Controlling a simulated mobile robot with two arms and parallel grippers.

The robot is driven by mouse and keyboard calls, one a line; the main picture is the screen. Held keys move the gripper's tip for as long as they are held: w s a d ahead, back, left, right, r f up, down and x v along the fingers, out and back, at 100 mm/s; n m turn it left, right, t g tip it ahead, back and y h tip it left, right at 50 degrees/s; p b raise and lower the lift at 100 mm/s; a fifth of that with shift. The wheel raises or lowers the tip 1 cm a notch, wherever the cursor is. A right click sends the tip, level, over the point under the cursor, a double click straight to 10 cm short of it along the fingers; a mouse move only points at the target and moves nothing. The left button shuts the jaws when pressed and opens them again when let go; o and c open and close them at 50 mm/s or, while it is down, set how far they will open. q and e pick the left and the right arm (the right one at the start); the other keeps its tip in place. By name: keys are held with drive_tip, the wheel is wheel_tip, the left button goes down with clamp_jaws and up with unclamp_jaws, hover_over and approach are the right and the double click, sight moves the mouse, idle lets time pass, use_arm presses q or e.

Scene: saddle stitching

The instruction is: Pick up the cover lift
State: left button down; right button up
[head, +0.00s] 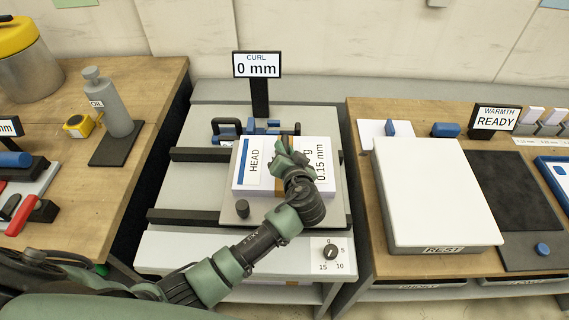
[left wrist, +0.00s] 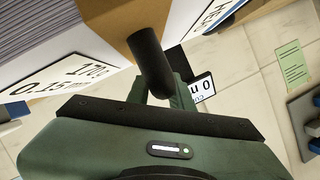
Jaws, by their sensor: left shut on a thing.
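My left gripper (head: 284,152) reaches in over a white paper stack (head: 252,178) on the grey machine in the middle. The stack carries a HEAD label and a tan band. In the left wrist view my left gripper (left wrist: 158,95) is shut on a dark cylinder (left wrist: 151,58), apparently the cover lift, beside the stack's tan part (left wrist: 118,18). The gripper hides most of it in the head view, and I cannot tell whether it touches the stack. My right gripper is not in view.
A CURL display (head: 257,65) reading 0 mm stands behind the stack. A black knob (head: 242,208) stands in front of it. A white REST block (head: 435,190) fills much of the right bench. An oil bottle (head: 112,105) stands on the left bench.

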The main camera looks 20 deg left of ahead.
use_arm(q)
drive_tip(key=shift+w+r, duration=0.1)
drive_tip(key=shift+r, duration=0.15)
drive_tip(key=shift+w, duration=0.1)
